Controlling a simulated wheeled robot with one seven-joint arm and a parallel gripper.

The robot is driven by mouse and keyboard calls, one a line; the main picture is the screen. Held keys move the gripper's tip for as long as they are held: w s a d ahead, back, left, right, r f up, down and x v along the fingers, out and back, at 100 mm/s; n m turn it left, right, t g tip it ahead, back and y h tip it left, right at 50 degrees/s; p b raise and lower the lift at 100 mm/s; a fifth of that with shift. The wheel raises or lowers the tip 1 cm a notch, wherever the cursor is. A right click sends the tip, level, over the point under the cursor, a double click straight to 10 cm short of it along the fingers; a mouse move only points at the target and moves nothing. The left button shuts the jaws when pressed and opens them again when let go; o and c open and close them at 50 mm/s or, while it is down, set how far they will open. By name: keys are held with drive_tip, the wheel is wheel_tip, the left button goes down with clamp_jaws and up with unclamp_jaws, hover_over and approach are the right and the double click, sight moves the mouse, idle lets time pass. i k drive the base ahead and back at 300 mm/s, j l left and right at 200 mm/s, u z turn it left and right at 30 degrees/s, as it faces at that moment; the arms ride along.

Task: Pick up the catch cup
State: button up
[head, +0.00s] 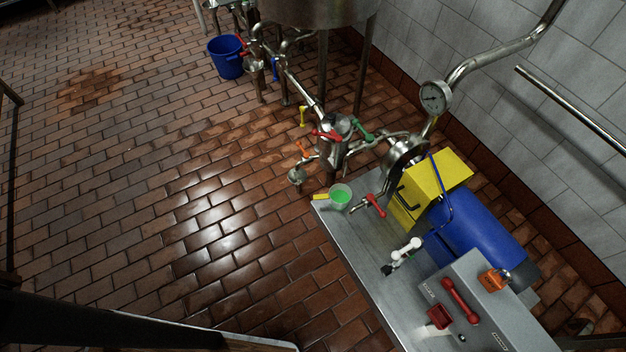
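The catch cup appears to be the small grey cup (341,195) with bright green contents and a yellow handle pointing left. It stands upright at the far left corner of the steel bench (352,239), close to the bench edge. A red-handled valve (375,206) is just to its right. My gripper is not in view, so its state and its distance from the cup do not show.
Pipework with red, green and yellow handles rises behind the cup. A yellow box (428,183) and blue motor (478,232) are to the right. A blue bucket (226,57) stands far back. Tiled floor left of the bench is clear.

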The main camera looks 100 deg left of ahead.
sight(339, 196)
drive_tip(key=u, duration=2.05)
drive_tip(key=l+z, duration=0.15)
drive_tip(key=z, duration=1.7)
drive_tip(key=u, duration=1.9)
drive_tip(key=i+l+u, duration=0.2)
drive_tip(key=l+u, duration=0.15)
drive_tip(key=l, duration=0.3)
drive_tip(key=i+l+u, duration=0.2)
drive_tip(key=l, duration=0.15)
